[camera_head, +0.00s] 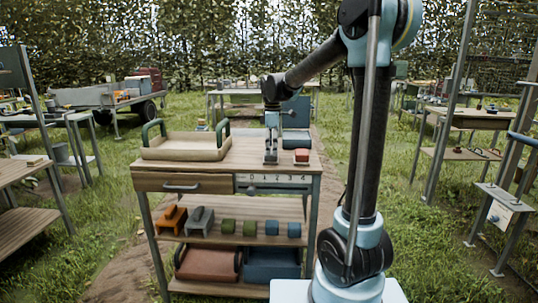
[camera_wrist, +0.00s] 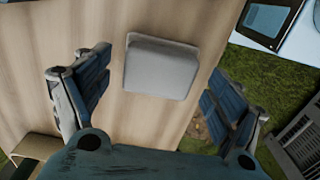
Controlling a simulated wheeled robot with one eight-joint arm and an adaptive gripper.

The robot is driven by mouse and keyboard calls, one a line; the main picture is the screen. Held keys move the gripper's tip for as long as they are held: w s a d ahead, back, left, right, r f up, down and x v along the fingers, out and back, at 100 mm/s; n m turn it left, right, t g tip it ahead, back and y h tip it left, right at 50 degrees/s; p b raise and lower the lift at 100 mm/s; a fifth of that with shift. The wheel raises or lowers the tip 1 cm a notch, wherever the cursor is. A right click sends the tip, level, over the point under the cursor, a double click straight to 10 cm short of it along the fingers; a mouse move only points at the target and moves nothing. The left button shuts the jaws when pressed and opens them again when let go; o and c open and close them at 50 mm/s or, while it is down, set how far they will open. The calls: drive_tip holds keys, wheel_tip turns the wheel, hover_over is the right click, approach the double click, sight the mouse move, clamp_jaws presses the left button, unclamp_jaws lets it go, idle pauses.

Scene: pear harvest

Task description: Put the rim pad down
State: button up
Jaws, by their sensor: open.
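A pale grey rounded block, which I take to be the rim pad (camera_wrist: 162,68), lies flat on the wooden bench top in the wrist view. My gripper (camera_wrist: 156,80) is open above it, one dark blue finger on each side, with visible gaps between the pad and both fingers. In the head view my gripper (camera_head: 271,157) points straight down at the bench top (camera_head: 240,160), right of its middle. I cannot make out the pad there.
A cream tray (camera_head: 185,150) with green handles stands left on the bench. A red block (camera_head: 302,155) and a blue box (camera_head: 295,142) are close to the right of my gripper. The shelf below holds several coloured blocks, with a red crate (camera_head: 208,265) and blue crate (camera_head: 272,265) beneath.

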wheel_tip(320, 180, up, 10)
drive_tip(key=s+d+f+m+t, duration=0.1)
drive_tip(key=s+d+f+m, duration=0.3)
drive_tip(key=s+d, duration=0.35)
drive_tip(key=s+d+f+m, duration=0.4)
drive_tip(key=s+d, duration=0.2)
drive_tip(key=s, duration=0.2)
drive_tip(key=s+d+f+m, duration=0.3)
drive_tip(key=s+f+m, duration=0.1)
drive_tip(key=s+f, duration=0.4)
drive_tip(key=s+d+f+m+t, duration=0.1)
drive_tip(key=s+d+f+m, duration=0.2)
drive_tip(key=s+f+m, duration=0.2)
drive_tip(key=s+f, duration=0.3)
drive_tip(key=shift+s+d+f, duration=0.1)
drive_tip(key=shift+w+f, duration=0.2)
drive_tip(key=shift+w, duration=0.2)
